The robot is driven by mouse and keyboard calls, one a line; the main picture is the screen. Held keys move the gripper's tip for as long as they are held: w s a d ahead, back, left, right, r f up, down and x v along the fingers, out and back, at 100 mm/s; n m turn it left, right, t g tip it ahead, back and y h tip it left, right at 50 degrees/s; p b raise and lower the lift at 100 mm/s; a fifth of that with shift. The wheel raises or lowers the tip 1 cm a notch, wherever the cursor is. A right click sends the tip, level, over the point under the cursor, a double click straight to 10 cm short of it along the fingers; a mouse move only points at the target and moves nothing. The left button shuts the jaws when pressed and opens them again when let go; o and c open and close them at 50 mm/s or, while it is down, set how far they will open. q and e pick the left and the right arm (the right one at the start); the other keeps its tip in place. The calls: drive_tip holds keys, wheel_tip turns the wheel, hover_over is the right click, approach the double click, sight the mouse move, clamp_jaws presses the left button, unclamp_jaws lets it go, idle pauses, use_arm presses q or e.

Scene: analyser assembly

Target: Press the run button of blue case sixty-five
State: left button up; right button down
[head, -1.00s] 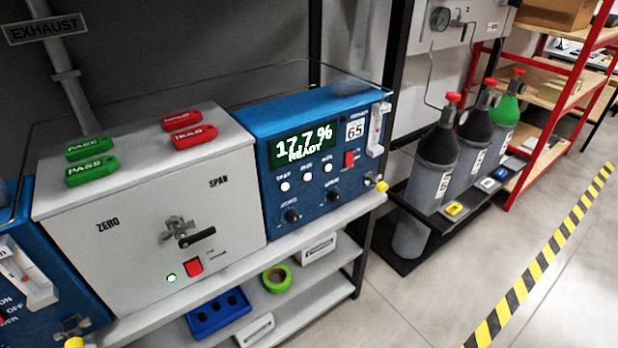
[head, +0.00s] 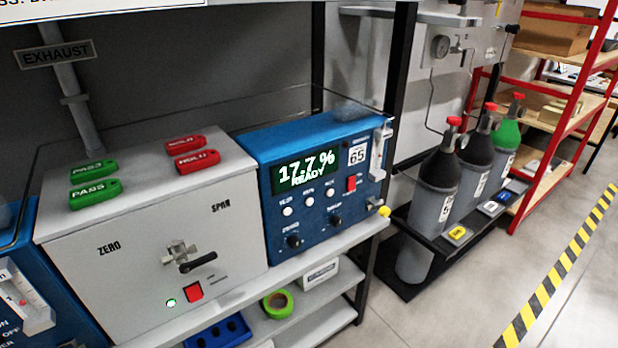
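The blue case sixty-five (head: 345,212) stands on the shelf right of the white box in the head view. Its label (head: 357,155) reads 65, and its green display (head: 305,171) reads 17.7 % READY. Below the display is a row of white round buttons, the left one (head: 287,211), the middle one (head: 309,200) and the right one (head: 331,190); their small captions are too blurred to read surely. Two black knobs sit lower, and a red switch (head: 351,183) is at the right. Neither of my grippers is in view.
The white ZERO/SPAN box (head: 130,275) carries red and green tags on top. Another blue case (head: 75,325) is partly cut off at left. Gas cylinders (head: 436,205) stand at right in a black rack. The floor beside the striped tape (head: 560,270) is clear.

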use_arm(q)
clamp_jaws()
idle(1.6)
